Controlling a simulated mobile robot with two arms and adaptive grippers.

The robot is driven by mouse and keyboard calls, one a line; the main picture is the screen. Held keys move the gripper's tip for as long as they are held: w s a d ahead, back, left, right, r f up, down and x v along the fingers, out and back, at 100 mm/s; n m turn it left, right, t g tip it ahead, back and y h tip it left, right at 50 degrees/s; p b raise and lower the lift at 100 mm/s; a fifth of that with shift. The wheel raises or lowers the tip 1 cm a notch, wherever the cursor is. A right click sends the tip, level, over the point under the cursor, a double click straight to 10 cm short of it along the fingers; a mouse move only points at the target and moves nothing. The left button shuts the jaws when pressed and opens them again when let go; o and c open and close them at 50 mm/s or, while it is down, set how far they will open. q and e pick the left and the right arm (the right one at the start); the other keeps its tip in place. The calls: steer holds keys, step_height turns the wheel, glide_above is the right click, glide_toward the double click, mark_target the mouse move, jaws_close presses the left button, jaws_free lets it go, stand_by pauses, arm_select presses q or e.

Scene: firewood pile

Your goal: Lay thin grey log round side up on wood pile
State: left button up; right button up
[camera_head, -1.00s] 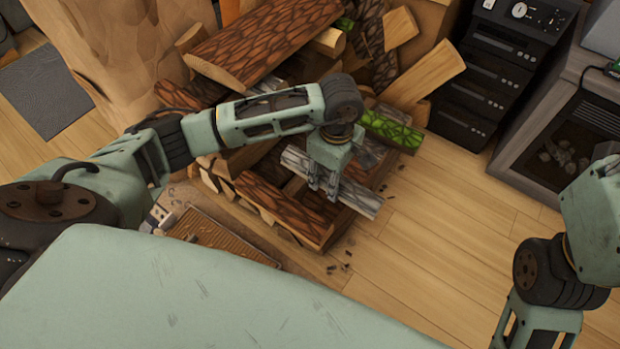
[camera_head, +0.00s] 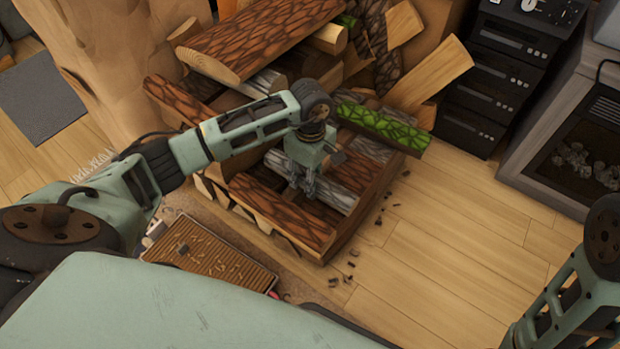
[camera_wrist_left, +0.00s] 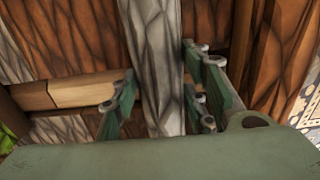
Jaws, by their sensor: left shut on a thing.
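The thin grey log (camera_head: 335,190) lies slanting across the top of the wood pile (camera_head: 352,217), by brown bark logs. Its far end is partly hidden by my left arm. My left gripper (camera_head: 303,190) points down and is shut on the grey log near its middle. In the left wrist view the log (camera_wrist_left: 158,55) runs between the fingers of the gripper (camera_wrist_left: 160,100), grey bark facing the camera. Whether it rests fully on the wood beneath is hard to tell. My right arm shows at the right edge; its gripper is outside the view.
A green mossy log (camera_head: 382,127) lies at the pile's right back. A large brown log (camera_head: 260,40) lies across the back. Black stacked units (camera_head: 505,75) and a stove (camera_head: 585,150) stand right.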

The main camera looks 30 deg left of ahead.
arm_select(q)
steer(key=shift+r, duration=0.1)
steer(key=o, duration=1.4)
steer(key=shift+f, duration=0.2)
